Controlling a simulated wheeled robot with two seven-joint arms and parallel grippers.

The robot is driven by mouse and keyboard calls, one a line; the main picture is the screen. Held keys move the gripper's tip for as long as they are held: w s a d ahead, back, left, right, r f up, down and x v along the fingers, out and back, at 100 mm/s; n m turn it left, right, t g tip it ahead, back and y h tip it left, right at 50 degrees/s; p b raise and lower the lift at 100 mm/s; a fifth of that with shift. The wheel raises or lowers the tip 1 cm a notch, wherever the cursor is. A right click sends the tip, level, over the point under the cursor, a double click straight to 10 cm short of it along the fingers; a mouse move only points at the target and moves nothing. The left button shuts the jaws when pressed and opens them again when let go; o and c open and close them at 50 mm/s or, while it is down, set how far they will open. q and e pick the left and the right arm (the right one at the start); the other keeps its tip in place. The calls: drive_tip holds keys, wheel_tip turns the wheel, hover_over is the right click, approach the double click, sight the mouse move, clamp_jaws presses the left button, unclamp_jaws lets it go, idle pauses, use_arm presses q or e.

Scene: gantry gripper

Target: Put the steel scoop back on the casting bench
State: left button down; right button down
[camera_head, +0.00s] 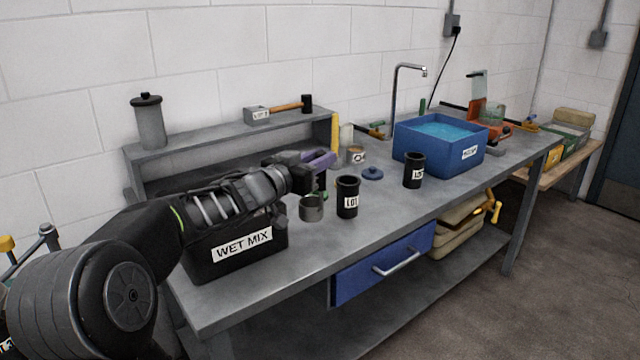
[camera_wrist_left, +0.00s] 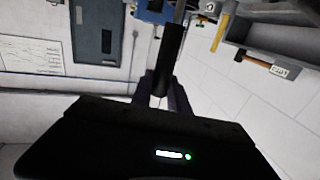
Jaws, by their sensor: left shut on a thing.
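My left gripper (camera_head: 320,160), with purple fingers, is over the bench, in front of the raised shelf. In the left wrist view the gripper (camera_wrist_left: 160,98) is shut on the black handle (camera_wrist_left: 172,55) of the steel scoop. A grey shank runs out of the top of that view. In the head view a round grey steel cup (camera_head: 311,208) below the fingers appears to be the scoop's bowl. I cannot tell whether it touches the bench top. The grey casting bench (camera_head: 290,270) runs along the wall. My right gripper is not in view.
A black WET MIX bin (camera_head: 235,256) is under my arm. A blue water tub (camera_head: 440,147) stands farther right. The front strip of bench is clear.

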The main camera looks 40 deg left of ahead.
use_arm(q)
drive_tip(key=shift+f+b, duration=0.85)
drive_tip(key=shift+f, duration=1.75)
drive_tip(key=c, duration=1.3)
unclamp_jaws()
drive_tip(key=shift+o, duration=0.2)
